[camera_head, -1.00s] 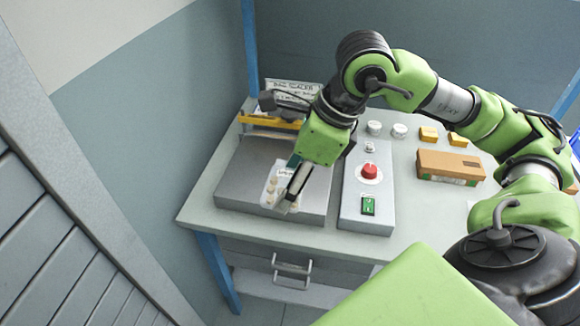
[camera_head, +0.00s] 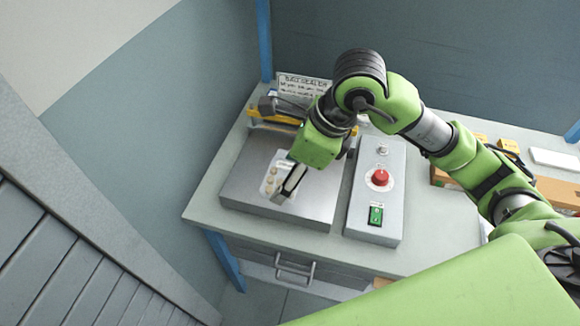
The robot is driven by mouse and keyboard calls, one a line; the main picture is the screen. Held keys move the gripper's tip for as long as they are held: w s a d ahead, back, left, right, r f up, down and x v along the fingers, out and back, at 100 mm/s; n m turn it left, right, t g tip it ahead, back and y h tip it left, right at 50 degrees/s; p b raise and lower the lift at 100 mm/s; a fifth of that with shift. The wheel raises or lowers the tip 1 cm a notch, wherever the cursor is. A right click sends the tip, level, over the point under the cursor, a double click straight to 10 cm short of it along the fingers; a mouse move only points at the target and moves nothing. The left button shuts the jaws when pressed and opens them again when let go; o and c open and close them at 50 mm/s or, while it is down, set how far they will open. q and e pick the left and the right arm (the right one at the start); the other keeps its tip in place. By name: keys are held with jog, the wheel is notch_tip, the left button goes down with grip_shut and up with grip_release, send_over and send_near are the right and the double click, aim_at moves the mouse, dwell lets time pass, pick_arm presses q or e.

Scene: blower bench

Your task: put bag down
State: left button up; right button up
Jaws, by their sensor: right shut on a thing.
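The bag (camera_head: 275,173) is a small clear pouch with several tan pieces in it. It is over the grey metal plate (camera_head: 240,186) of the bag sealer on the bench, and I cannot tell whether it touches the plate. My right gripper (camera_head: 281,198) is shut on the bag at its right side, pointing down over the plate. The gripper hides part of the bag. My left gripper is not in view.
Right of the plate stands a grey control box with a red knob (camera_head: 380,177) and a green switch (camera_head: 375,214). Behind the plate are the sealer's yellow bar (camera_head: 262,118) and a sign (camera_head: 303,86). A cardboard box (camera_head: 556,192) lies at the right, partly behind my arm.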

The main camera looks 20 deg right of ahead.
aim_at(288, 164)
jog(key=w+f, duration=0.2)
jog(key=w+d+f+p, duration=0.1)
jog(key=w+f, duration=0.1)
jog(key=w, duration=0.1)
jog(key=w+d+f+p, duration=0.1)
jog(key=w+f, duration=0.1)
jog(key=f, duration=0.1)
jog(key=shift+w+d, duration=0.15)
jog(key=shift+w, duration=0.2)
jog(key=shift+w+f, duration=0.2)
jog(key=shift+f, duration=0.1)
notch_tip(288, 164, down, 2)
jog(key=shift+f+p, duration=0.15)
jog(key=shift+p, duration=0.8)
jog(key=shift+f, duration=0.25)
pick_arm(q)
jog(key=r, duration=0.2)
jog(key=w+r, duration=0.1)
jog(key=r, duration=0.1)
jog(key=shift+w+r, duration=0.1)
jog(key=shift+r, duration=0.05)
pick_arm(e)
jog(key=shift+f, duration=0.1)
jog(key=o, duration=1.2)
jog(key=shift+c, duration=0.2)
